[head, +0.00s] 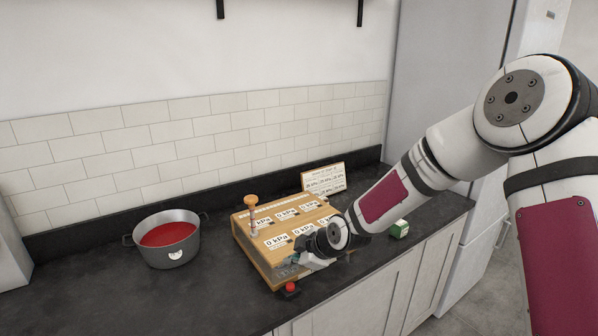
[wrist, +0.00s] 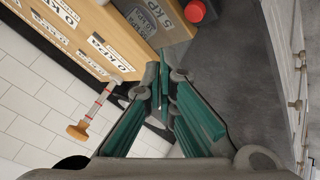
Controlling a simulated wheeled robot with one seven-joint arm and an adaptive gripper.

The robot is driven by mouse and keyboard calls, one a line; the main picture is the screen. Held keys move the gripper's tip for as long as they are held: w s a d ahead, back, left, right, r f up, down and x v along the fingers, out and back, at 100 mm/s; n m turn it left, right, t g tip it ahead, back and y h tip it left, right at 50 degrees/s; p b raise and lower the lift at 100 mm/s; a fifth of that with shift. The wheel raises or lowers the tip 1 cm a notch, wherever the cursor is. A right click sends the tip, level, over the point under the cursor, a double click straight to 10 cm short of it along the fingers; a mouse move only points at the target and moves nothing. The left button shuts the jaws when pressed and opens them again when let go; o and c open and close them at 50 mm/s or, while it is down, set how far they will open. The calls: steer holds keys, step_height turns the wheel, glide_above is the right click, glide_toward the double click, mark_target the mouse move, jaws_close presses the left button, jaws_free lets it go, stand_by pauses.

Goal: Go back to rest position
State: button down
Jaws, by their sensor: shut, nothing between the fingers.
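My gripper (head: 308,262) is at the front right of a wooden box (head: 262,268) with several "0 kPa" labels, low near the counter. In the wrist view, my gripper (wrist: 162,78) has green-lined fingers that meet at the tips with nothing between them. The wooden box (wrist: 88,62) also shows there at upper left, with a grey panel marked with a kPa figure (wrist: 150,20). A red button (head: 290,287) sits at the box's front, and in the wrist view the red button (wrist: 195,11) is beyond my fingertips. Whether my gripper touches the box is unclear.
A plunger with an orange-brown knob (head: 252,201) stands upright on the box. A grey pot (head: 172,256) with red contents stands left of it. A printed board (head: 324,180) stands behind, and a small green-and-white box (head: 399,229) lies right. The dark counter's (head: 90,295) front left is clear.

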steer(key=s+d+r+m+h, duration=0.3)
steer(key=s+d+r+m, duration=0.1)
steer(key=s+d+r, duration=0.4)
steer(key=s+d+r+m+h, duration=0.3)
steer(key=s+d+r+m, duration=0.15)
steer(key=d+r, duration=0.4)
steer(key=s+d+r+m, duration=0.2)
steer(key=s+r+m, duration=0.2)
steer(key=s, duration=0.6)
steer(key=s+d+r+m, duration=0.2)
steer(key=s+m, duration=0.3)
steer(key=s, duration=0.6)
steer(key=shift+s+r+g, duration=0.3)
steer(key=shift+r, duration=0.6)
